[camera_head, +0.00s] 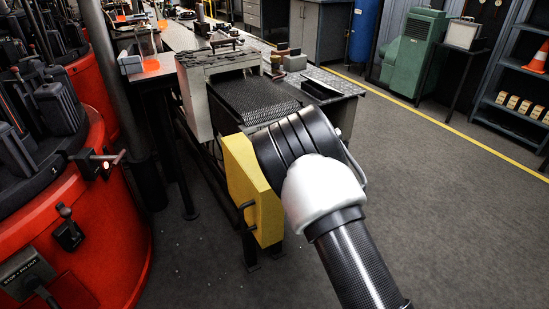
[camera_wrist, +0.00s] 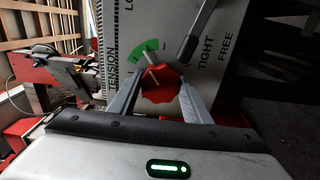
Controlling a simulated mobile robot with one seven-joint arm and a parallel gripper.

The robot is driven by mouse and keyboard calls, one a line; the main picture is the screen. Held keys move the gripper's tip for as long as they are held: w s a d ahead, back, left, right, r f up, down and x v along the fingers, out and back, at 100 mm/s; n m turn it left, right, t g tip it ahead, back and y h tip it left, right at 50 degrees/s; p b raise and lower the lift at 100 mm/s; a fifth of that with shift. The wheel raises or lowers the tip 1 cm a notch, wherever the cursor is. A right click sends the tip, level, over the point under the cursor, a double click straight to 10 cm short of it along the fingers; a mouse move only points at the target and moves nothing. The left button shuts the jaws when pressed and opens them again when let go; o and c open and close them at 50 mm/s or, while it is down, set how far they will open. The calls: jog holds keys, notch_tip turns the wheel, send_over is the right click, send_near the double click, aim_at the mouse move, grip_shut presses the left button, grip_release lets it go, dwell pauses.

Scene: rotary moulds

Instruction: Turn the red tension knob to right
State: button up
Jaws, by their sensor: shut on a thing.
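The red tension knob (camera_wrist: 160,86) shows in the wrist view on a grey panel (camera_wrist: 240,20). A pale pointer mark lies at its upper left, beside a green arc (camera_wrist: 143,54). The word TENSION is printed left of it, TIGHT and FREE to its right. My gripper (camera_wrist: 157,90) is shut on the knob, one finger on its left side and one on its right. In the head view my arm covers the gripper and the knob.
A dark lever (camera_wrist: 196,40) stands out from the panel just right of the knob. In the head view, a conveyor (camera_head: 255,98) with a yellow guard (camera_head: 243,185) lies by my arm. A red rotary machine (camera_head: 85,230) stands left. The floor (camera_head: 450,220) at right is clear.

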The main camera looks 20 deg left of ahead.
jog(key=shift+d, duration=0.1)
dwell(0.3)
jog(key=o, duration=1.1)
jog(key=shift+c, duration=0.2)
jog(key=p+v, duration=0.2)
jog(key=v, duration=1.5)
jog(key=shift+s, duration=0.2)
jog(key=shift+w+d, duration=0.1)
